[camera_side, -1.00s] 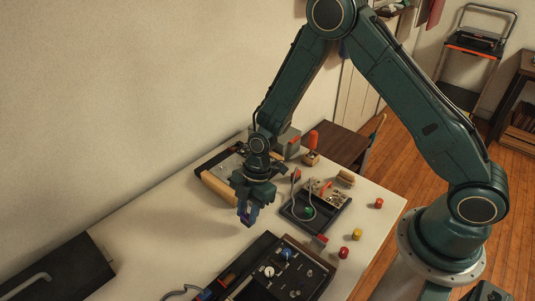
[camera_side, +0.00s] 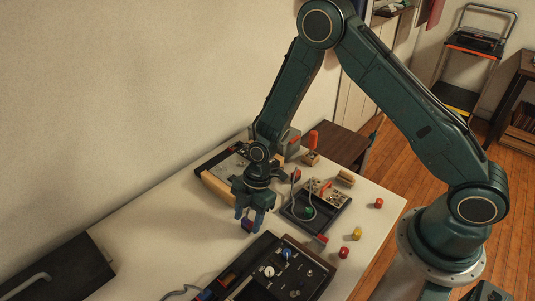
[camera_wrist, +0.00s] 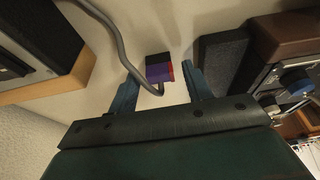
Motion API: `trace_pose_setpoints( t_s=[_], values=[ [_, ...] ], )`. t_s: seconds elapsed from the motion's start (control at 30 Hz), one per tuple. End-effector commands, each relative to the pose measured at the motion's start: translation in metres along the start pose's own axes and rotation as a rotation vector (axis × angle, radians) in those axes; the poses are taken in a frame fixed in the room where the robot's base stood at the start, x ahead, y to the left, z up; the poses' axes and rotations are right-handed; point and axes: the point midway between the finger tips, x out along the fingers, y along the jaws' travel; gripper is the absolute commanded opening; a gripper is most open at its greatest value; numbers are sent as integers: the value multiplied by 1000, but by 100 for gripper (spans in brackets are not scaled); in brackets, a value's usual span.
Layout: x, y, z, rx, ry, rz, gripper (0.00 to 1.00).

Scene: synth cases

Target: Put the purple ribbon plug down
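The purple ribbon plug (camera_wrist: 158,74) has a dark top and a red end in the wrist view. A grey cable runs to it. It looks to be resting on the pale table (camera_side: 145,225). In the side view the plug (camera_side: 247,227) is small and partly hidden between the fingers. My gripper (camera_side: 248,221) is low over the table with its fingers apart on either side of the plug. In the wrist view my gripper (camera_wrist: 163,78) shows gaps between both fingers and the plug.
A black control panel (camera_side: 290,257) with knobs lies in front of my gripper. A dark tray (camera_side: 328,217) with a cable is to the right. A wood-edged unit (camera_side: 217,188) stands behind. Small red and yellow caps (camera_side: 357,234) dot the right side. The table's left-middle is clear.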

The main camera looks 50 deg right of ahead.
Motion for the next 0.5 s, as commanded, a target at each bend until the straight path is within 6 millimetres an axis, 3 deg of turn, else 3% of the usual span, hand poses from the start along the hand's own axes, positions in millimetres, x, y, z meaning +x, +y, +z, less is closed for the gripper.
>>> trace_pose_setpoints(
  t_s=[0.27, 0.5],
  values=[
    [-3, 0, -1, 0, 0, 1, 50],
    [-20, 1, -1, 0, 1, 3, 50]
  ],
)
